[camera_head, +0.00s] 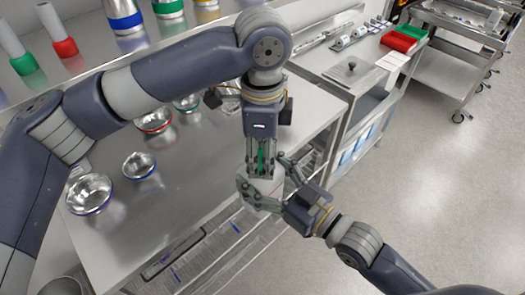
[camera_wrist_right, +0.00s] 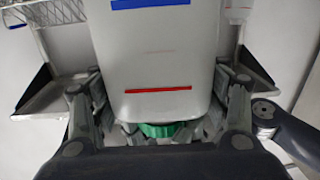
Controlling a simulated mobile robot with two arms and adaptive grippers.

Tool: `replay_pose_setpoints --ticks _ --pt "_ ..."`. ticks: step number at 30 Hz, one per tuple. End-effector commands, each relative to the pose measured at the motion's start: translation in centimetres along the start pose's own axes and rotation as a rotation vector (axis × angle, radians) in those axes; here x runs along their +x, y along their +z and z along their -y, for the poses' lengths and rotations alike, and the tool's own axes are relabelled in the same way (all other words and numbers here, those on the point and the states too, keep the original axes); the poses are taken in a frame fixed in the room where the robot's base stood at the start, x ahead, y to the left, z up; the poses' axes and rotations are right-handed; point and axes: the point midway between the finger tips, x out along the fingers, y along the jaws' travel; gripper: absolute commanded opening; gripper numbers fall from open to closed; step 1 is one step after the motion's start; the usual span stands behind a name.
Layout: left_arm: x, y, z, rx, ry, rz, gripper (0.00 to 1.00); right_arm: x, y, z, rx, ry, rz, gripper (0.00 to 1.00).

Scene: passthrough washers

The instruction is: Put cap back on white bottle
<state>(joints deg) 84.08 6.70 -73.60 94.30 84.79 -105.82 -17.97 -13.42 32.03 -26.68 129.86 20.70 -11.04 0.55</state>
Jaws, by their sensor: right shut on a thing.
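The white bottle (camera_head: 265,186) is held between the fingers of my right gripper (camera_head: 268,190), which is shut around it. In the right wrist view the bottle (camera_wrist_right: 158,55) is large, with a blue line and a red line on its side. The green cap (camera_wrist_right: 160,130) shows at its lower end in that picture; whether it is seated cannot be told. My left gripper (camera_head: 261,168) points down right above the bottle. Green of the cap (camera_head: 263,156) shows between its close-set fingers. The fingers partly hide the cap and the bottle's mouth.
Metal bowls (camera_head: 90,194) with coloured rims stand on the steel bench (camera_head: 195,205) at left. A shelf with coloured containers (camera_head: 125,17) is behind. A steel cart (camera_head: 360,72) with a red box (camera_head: 398,41) is at upper right. Open floor (camera_head: 450,190) lies to the right.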

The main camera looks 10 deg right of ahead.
Motion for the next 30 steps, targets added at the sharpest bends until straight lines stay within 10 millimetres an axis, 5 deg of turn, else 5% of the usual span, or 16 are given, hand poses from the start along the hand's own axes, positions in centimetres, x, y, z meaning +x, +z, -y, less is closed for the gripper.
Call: replay_pose_setpoints --ticks 30 --pt "0.03 0.54 -0.23 1.673 0.004 -0.005 0.35 -0.03 0.1 0.05 0.001 -0.001 0.003 0.02"
